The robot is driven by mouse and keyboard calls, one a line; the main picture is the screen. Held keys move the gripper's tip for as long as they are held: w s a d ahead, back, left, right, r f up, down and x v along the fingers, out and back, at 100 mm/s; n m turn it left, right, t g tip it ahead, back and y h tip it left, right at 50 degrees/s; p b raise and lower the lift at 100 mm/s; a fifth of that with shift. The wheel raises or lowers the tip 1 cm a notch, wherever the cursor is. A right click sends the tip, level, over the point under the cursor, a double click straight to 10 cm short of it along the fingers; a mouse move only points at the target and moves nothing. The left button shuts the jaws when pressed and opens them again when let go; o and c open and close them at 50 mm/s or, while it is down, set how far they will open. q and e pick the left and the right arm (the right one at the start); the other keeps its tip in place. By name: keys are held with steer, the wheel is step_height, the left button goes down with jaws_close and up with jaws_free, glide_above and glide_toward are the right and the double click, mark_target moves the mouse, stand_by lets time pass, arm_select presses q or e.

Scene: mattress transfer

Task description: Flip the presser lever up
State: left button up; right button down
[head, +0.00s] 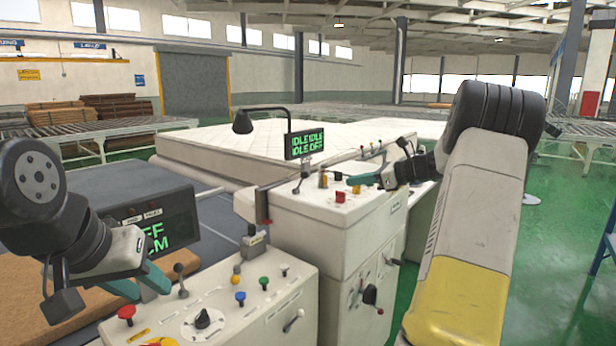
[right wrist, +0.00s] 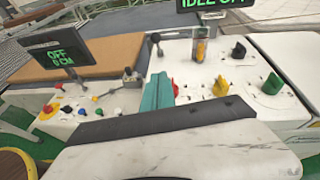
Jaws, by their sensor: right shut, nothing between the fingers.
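My right gripper (head: 366,180) is shut and empty above the top panel of the white right-hand console (head: 355,222). Its teal fingers also show in the right wrist view (right wrist: 157,93). A lever with a dark ball knob (head: 305,172) stands up from that panel, left of the gripper and apart from it; it also shows in the right wrist view (right wrist: 157,40). Other small levers stand at the panel's far side. No readable label shows which one is the presser lever. My left gripper (head: 139,284) is open and empty over the left control panel (head: 262,310).
A display (head: 304,144) reads IDLE IDLE, IDLE OFF. A yellow switch (right wrist: 201,50) and a red button (head: 340,197) are near the right fingers. A white mattress (head: 210,151) lies behind. The left panel carries coloured buttons and an upright lever (head: 181,282).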

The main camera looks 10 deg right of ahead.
steer(key=shift+w, duration=0.1)
steer(key=x, duration=0.9)
steer(key=shift+w+a+f, duration=0.1)
steer(key=shift+w+a, duration=0.05)
steer(key=shift+a, duration=0.1)
steer(key=shift+w+a+r, duration=0.3)
steer(key=shift+w+a, duration=0.2)
steer(key=shift+a, duration=0.1)
steer(key=shift+w+a+r, duration=0.35)
steer(key=shift+w+a, duration=0.2)
steer(key=shift+a, duration=0.05)
steer(key=shift+w+a+r, duration=0.2)
steer(key=shift+w, duration=0.1)
